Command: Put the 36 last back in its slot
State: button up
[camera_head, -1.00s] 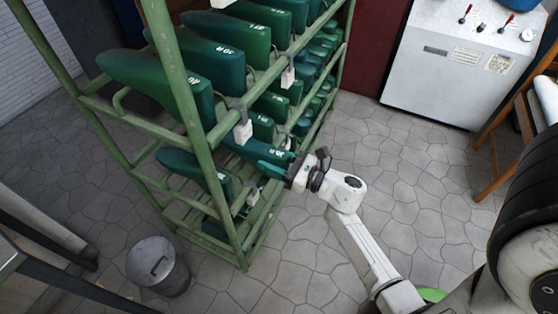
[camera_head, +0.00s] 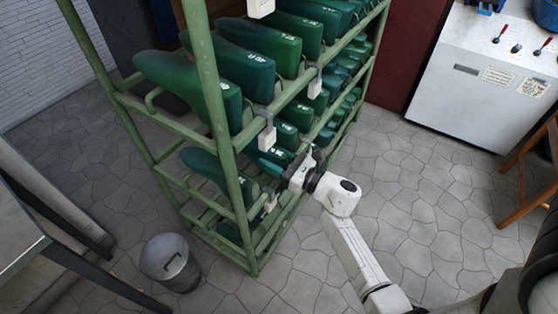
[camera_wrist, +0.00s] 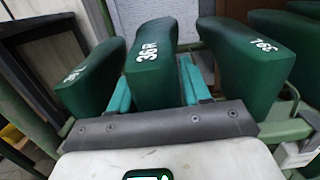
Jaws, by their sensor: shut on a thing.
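The 36 last (camera_wrist: 150,60), a green shoe form marked "36R", stands between the two teal fingers of my gripper (camera_wrist: 157,92) in the wrist view. My gripper is shut on it. In the head view my gripper (camera_head: 274,168) is at the near side of the green rack (camera_head: 233,190), at a lower shelf row, and the held last (camera_head: 270,155) is mostly hidden by the fingers and rack. Neighbouring lasts stand on its left (camera_wrist: 88,80) and right (camera_wrist: 245,62). The slot under it is hidden, so I cannot tell whether the last rests on the shelf.
More green lasts fill the upper shelves, with white tags (camera_head: 267,138) on the rails. A metal bin (camera_head: 170,262) stands at the lower left. A white machine (camera_head: 480,85) is at the upper right. Stone floor is clear between rack and machine.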

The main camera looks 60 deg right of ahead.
jog(key=shift+w+a+r, duration=0.1)
jog(key=shift+w, duration=2.05)
jog(key=shift+w+f+b, duration=0.1)
jog(key=shift+f+b, duration=0.2)
jog(key=shift+f, duration=0.05)
jog(key=shift+f+b, duration=0.55)
jog(key=shift+b, duration=0.15)
jog(key=shift+f, duration=0.25)
jog(key=o, duration=1.1)
jog(key=shift+f, duration=0.1)
jog(key=shift+s+f, duration=0.1)
jog(key=shift+s, duration=0.15)
jog(key=shift+s+f, duration=0.1)
jog(key=shift+s, duration=0.2)
jog(key=s, duration=0.9)
jog(key=shift+s+d+p, duration=0.25)
jog(key=shift+s+p, duration=0.05)
jog(key=shift+s, duration=0.1)
